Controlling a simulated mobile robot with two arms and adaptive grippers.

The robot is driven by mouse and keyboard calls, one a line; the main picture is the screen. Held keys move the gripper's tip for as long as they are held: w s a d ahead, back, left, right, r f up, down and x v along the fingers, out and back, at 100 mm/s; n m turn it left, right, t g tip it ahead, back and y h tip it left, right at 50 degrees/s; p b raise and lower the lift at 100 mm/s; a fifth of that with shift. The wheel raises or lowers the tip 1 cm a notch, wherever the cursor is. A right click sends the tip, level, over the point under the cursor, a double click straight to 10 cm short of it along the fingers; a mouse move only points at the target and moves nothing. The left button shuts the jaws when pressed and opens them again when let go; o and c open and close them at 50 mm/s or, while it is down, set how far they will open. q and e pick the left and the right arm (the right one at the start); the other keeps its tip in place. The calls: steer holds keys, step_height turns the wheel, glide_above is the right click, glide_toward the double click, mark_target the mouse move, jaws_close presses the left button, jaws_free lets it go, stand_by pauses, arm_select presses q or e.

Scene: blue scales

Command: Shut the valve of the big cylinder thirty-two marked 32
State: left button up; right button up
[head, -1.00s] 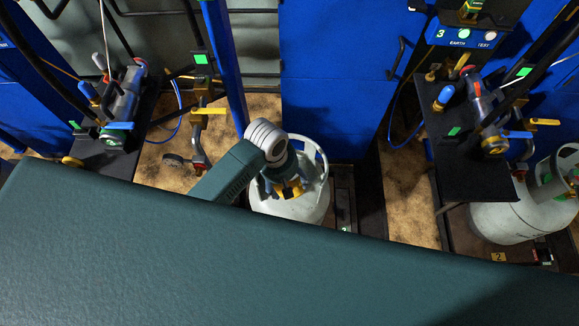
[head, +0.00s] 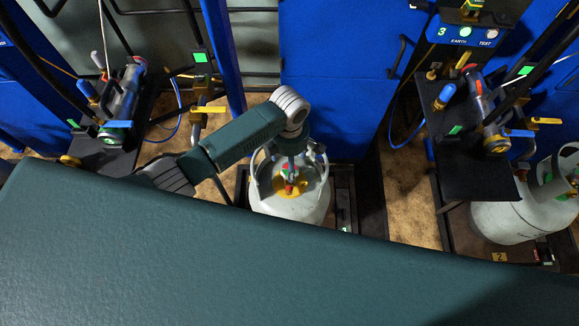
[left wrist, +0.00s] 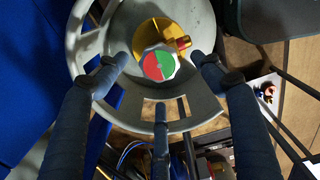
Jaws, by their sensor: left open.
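A big pale grey cylinder (head: 291,209) with a collar stands upright in the middle of the head view. Its number is not readable. Its valve knob (left wrist: 158,65), half red and half green, sits above a yellow collar and brass outlet (left wrist: 176,44) in the left wrist view. The knob also shows in the head view (head: 291,172). My left gripper (left wrist: 160,75) is open over the valve, with fingers to the left, right and below the knob. I cannot tell whether they touch it. In the head view, my left gripper (head: 290,160) is above the cylinder. My right gripper is not in view.
Dark shelves with valves and hoses stand at the left (head: 105,158) and right (head: 470,180). A blue cabinet (head: 335,90) is behind the cylinder.

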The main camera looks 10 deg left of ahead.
arm_select(q)
steer(key=shift+f+b, duration=0.3)
steer(key=shift+f, duration=1.7)
